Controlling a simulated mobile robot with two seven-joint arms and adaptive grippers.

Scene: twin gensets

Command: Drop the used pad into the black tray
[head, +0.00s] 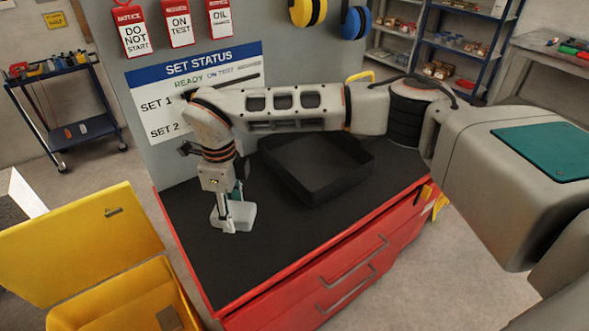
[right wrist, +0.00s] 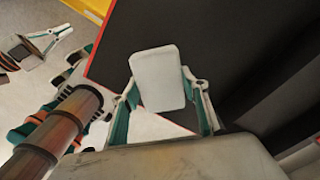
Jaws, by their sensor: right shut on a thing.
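My right gripper (head: 229,212) is shut on a pale grey pad (head: 240,219) with rounded corners, low over the black worktop; I cannot tell whether the pad touches it. In the right wrist view the pad (right wrist: 158,80) sits between the two fingers of the right gripper (right wrist: 160,90). The black tray (head: 335,188) is an open, empty-looking box on the worktop, to the right of the pad and apart from it. My arm crosses in front of its back edge. My left gripper (right wrist: 45,42) shows small in the right wrist view, its fingers apart.
The worktop (head: 205,262) tops a red drawer cabinet (head: 345,280) and is bare left of the tray. A grey panel with a SET STATUS board (head: 200,85) stands behind. An open yellow bin (head: 125,300) is at the front left. A blue trolley (head: 75,110) stands farther back.

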